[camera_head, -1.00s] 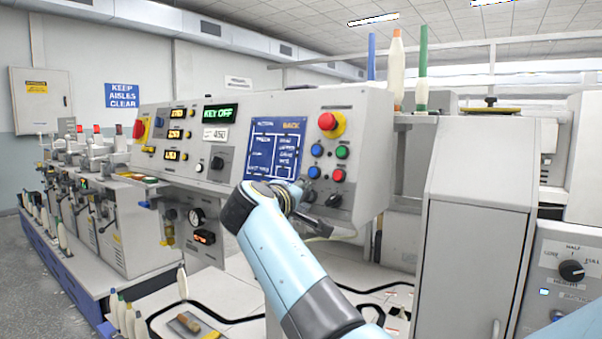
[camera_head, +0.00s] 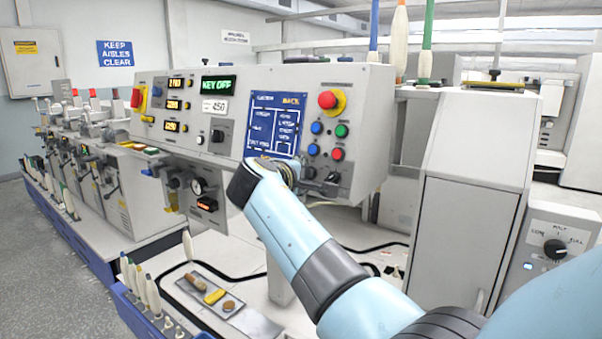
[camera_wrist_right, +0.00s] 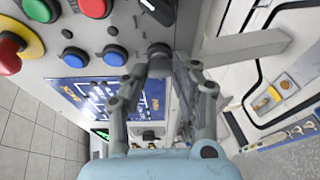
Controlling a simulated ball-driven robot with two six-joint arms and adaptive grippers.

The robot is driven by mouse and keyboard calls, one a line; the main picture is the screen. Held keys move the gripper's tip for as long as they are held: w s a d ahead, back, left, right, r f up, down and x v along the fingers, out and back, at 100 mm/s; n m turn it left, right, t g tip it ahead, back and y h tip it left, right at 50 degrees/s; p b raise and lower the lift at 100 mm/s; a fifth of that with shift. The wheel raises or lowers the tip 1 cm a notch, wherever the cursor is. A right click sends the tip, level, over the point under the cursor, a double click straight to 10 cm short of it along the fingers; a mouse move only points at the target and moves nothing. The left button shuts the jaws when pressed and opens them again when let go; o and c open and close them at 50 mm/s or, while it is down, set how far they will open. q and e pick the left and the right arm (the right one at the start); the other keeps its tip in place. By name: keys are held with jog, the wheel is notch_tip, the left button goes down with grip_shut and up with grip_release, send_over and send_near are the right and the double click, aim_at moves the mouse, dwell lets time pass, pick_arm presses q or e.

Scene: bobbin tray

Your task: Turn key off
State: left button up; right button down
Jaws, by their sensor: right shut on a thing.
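The control panel (camera_head: 365,115) stands in the middle of the head view. My right gripper (camera_wrist_right: 160,55) is at the panel's lower face, beside the blue screen (camera_wrist_right: 110,95). Its fingers are shut on a small dark key knob (camera_wrist_right: 158,48), mostly hidden between the fingertips. In the head view my wrist covers most of this spot. My left gripper is not in view.
A red stop button (camera_head: 327,100) and several coloured buttons sit near my right wrist. Two dark switches are close beside it. Below, a tray (camera_head: 235,305) holds small parts. A grey cabinet (camera_head: 465,190) stands at the right.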

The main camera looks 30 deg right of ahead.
jog(key=shift+f, duration=0.1)
jog(key=c, duration=1)
grip_release()
jog(key=shift+c, duration=0.2)
jog(key=shift+o, duration=1.4)
jog(key=r, duration=0.6)
jog(key=shift+w+d+r, duration=0.15)
jog(key=shift+w+r, duration=0.15)
jog(key=shift+w, duration=0.05)
jog(key=r, duration=0.4)
jog(key=shift+s+a, duration=0.3)
jog(key=shift+s, duration=0.1)
jog(key=shift+c, duration=1.4)
jog(key=shift+w+d+f, duration=0.1)
jog(key=shift+d+f, duration=0.05)
jog(key=shift+f, duration=0.05)
